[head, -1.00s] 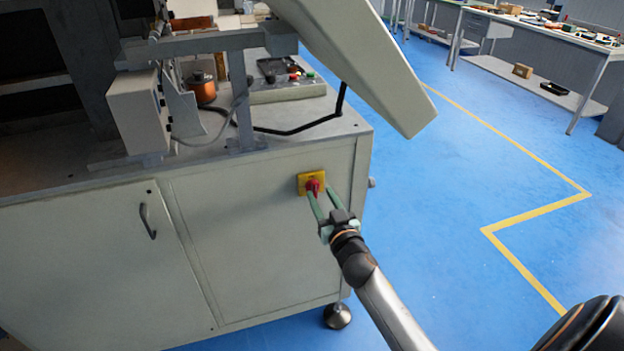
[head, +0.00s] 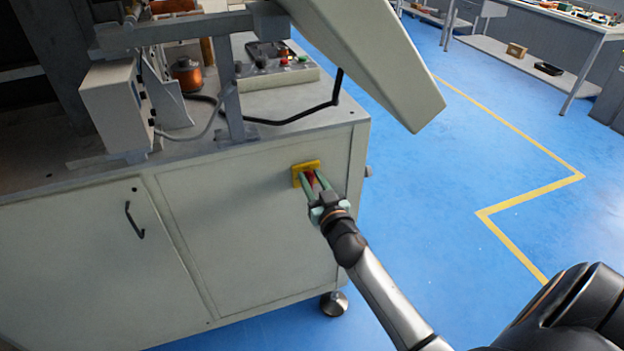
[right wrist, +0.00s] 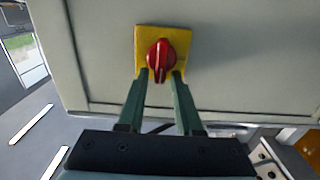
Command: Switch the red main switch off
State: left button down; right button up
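The red main switch (right wrist: 161,58) is a round knob with a raised grip bar on a yellow plate (right wrist: 183,38). In the right wrist view the bar stands upright. In the head view the yellow plate (head: 297,178) is on the cabinet's front near its right edge, and the red knob (head: 310,178) is partly hidden by my fingers. My right gripper (right wrist: 160,76) is open, its two green fingers apart, one on each side of the bar's lower end. I cannot tell whether they touch the knob. My left gripper is not in view.
The machine cabinet (head: 240,225) has a door with a black handle (head: 134,220) at left. Blue floor (head: 440,190) lies clear to the right.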

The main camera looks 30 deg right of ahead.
grip_shut()
jog(key=shift+f, duration=0.1)
